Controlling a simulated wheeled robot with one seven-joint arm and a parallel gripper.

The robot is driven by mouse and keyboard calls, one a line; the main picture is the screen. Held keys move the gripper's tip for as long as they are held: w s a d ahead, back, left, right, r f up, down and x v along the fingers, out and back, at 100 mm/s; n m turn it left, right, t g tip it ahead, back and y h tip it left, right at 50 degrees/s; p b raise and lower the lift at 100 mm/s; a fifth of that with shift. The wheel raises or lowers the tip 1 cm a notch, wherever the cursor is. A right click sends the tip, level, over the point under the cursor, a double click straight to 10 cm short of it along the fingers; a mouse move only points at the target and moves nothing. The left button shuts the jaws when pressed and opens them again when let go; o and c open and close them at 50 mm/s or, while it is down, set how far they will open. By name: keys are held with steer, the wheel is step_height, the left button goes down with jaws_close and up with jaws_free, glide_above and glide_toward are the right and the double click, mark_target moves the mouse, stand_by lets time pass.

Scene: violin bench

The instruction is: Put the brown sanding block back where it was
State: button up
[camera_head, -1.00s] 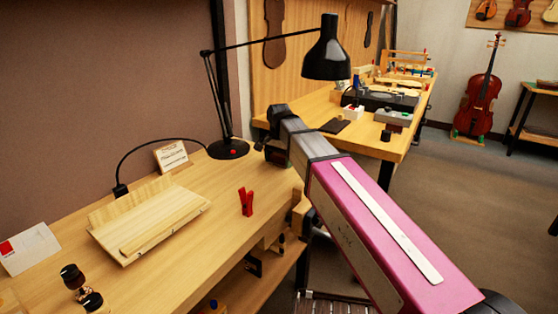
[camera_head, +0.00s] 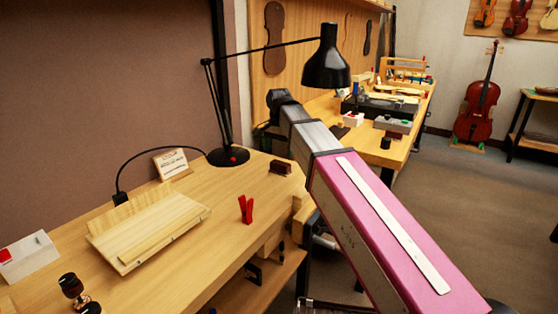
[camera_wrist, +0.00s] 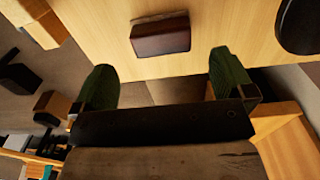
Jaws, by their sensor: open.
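The brown sanding block (camera_head: 280,167) lies on the near bench top, close to its far right edge and to the right of the lamp base. In the wrist view, a dark reddish-brown block (camera_wrist: 160,38) rests on the pale wood just beyond the fingers. My gripper (camera_wrist: 168,78) is open, with two green fingers wide apart and nothing between them. The block is apart from both fingers. In the head view, my arm's dark end is above and behind the block, and the fingers cannot be made out.
A black desk lamp (camera_head: 228,156) stands left of the block, its shade hanging near my arm. A red clamp (camera_head: 245,209) and a sloped wooden board (camera_head: 150,228) are on the near bench. A second bench (camera_head: 400,152) behind holds a dark block (camera_head: 386,143) and several tools.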

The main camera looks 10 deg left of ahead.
mark_target(279, 163)
steer(key=shift+r, duration=2.15)
